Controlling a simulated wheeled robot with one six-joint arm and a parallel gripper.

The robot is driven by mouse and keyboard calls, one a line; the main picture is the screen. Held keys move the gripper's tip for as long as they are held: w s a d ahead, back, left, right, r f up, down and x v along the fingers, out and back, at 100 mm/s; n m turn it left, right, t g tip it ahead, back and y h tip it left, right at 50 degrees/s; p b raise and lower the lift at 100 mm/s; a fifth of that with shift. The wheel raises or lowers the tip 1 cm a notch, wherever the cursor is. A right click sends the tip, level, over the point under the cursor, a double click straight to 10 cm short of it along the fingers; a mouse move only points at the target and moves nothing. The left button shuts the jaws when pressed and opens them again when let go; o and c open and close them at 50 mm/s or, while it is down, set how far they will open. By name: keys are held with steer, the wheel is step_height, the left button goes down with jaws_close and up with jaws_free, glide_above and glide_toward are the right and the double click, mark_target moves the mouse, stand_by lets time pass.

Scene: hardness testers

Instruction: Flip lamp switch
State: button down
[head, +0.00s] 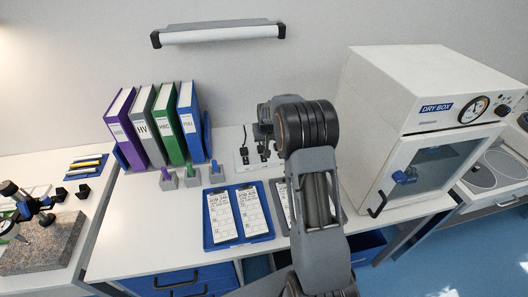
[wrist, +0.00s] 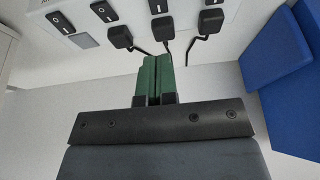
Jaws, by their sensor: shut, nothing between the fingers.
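The long wall lamp (head: 222,35) hangs on the wall above the bench; I cannot tell whether it is lit. A white switch panel (head: 243,158) with black plugs and cords stands on the bench, partly hidden by my arm in the head view. In the wrist view, its black rocker switches (wrist: 103,11) and several plugs (wrist: 163,28) show along the top. Which switch is the lamp's cannot be told. My gripper (wrist: 154,62) has green fingers pressed together and empty. Its tips lie just short of the plugs in the picture; contact cannot be told.
Several binders (head: 188,120) stand left of the panel. Small stamps (head: 191,178) and a blue tray (head: 208,226) with cards lie in front. The white dry box (head: 408,105) stands right of my arm. Blue shapes (wrist: 275,55) fill the wrist view's right side.

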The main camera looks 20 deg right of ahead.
mark_target(264, 160)
steer(key=x, duration=0.3)
steer(key=p+x, duration=0.1)
steer(key=x, duration=0.2)
steer(key=p+x, duration=0.1)
steer(key=x, duration=0.2)
steer(key=shift+s+f, duration=0.3)
steer(key=shift+f, duration=0.15)
steer(key=shift+f, duration=0.1)
steer(key=f+b, duration=0.1)
steer(key=b, duration=0.2)
steer(key=shift+w+f, duration=0.2)
steer(key=shift+w, duration=0.05)
steer(key=shift+s+r, duration=0.1)
steer(key=shift+r, duration=0.3)
steer(key=shift+f, duration=0.1)
steer(key=shift+s+f, duration=0.1)
steer(key=shift+s, duration=0.25)
steer(key=shift+s+a, duration=0.15)
steer(key=shift+s, duration=0.35)
